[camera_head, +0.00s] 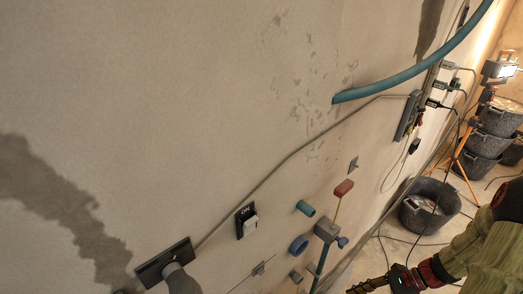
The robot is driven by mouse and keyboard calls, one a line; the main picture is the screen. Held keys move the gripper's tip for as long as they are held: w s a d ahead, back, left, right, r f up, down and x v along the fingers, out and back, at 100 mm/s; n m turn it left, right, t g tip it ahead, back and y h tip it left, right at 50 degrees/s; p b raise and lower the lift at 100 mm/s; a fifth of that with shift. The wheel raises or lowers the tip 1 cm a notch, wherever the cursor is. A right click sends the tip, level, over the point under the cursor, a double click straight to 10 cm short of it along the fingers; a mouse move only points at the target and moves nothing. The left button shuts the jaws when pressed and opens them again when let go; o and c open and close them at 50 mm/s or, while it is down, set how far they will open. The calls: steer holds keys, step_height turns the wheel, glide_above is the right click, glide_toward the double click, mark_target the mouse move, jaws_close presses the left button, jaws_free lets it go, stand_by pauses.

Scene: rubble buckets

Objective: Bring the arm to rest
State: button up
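An olive-green arm with dark red rings, which appears to be mine, enters at the lower right. Its black end part, my gripper (368,285), has a small teal light and sits at the bottom edge. A brownish, ribbed piece sticks out to its left. The frame cuts this area off, so I cannot tell whether the fingers are open or shut, or whether the piece is held.
A plaster wall (200,80) fills most of the view. A teal hose (420,70), a switch (246,221) and several coloured tools or fittings are on it. Dark buckets (430,206) (486,143), an orange tripod (462,150) and cables stand on the floor at right.

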steer(key=s+a+r+n+t+h+b, duration=0.2)
steer(key=a+r+n+h, duration=0.3)
steer(key=r+n, duration=0.5)
steer(key=s+a+r+n+t+h+b, duration=0.2)
steer(key=a+r+n, duration=0.6)
steer(key=r, duration=0.6)
steer(key=shift+s+a+n+t+h+b, duration=0.15)
steer(key=shift+n+t+h+b, duration=0.7)
steer(key=shift+h+b, duration=0.6)
